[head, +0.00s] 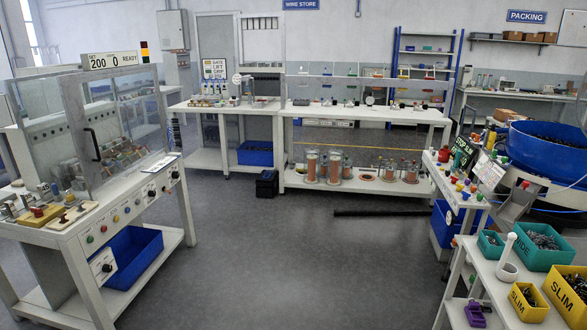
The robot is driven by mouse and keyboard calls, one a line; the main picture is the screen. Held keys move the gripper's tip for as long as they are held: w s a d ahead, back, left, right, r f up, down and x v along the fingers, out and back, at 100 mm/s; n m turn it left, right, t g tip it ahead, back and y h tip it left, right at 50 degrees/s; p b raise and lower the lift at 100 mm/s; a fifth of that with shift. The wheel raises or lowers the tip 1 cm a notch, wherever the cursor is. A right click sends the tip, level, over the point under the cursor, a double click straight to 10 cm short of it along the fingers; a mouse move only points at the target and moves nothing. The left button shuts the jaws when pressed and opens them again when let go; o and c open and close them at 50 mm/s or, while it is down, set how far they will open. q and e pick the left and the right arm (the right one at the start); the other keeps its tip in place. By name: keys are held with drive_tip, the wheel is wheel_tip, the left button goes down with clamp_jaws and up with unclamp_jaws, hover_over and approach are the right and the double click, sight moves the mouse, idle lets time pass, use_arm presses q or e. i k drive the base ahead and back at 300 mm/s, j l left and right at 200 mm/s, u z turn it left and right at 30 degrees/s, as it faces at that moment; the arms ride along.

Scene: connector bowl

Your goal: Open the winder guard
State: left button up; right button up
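The winder (85,222) is most likely the white bench machine at the left, under a display (113,60) reading "SET 200 0 READY". Its guard (115,125) is a clear upright panel enclosure with a light frame. A dark vertical handle (93,145) is on the front panel. The guard appears shut, standing upright in front of the mechanism (118,155), which shows through it. Neither of my grippers is in view, so no contact with the guard shows.
Open grey floor (290,265) lies in the middle. Knobs and buttons (116,218) line the winder's front, with a blue bin (130,258) below. A long bench (365,112) stands at the back. A right bench holds green (541,262) and yellow (528,302) bins.

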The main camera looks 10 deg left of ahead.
sight(72, 87)
drive_tip(key=i+u, duration=0.2)
drive_tip(key=i, duration=0.3)
drive_tip(key=i+l+u, duration=0.15)
drive_tip(key=i, duration=0.35)
drive_tip(key=i+l+u, duration=0.2)
drive_tip(key=i, duration=0.3)
drive_tip(key=i+j+u, duration=0.1)
drive_tip(key=i+u, duration=0.15)
drive_tip(key=u, duration=0.15)
drive_tip(key=i+u, duration=0.55)
drive_tip(key=u, duration=0.2)
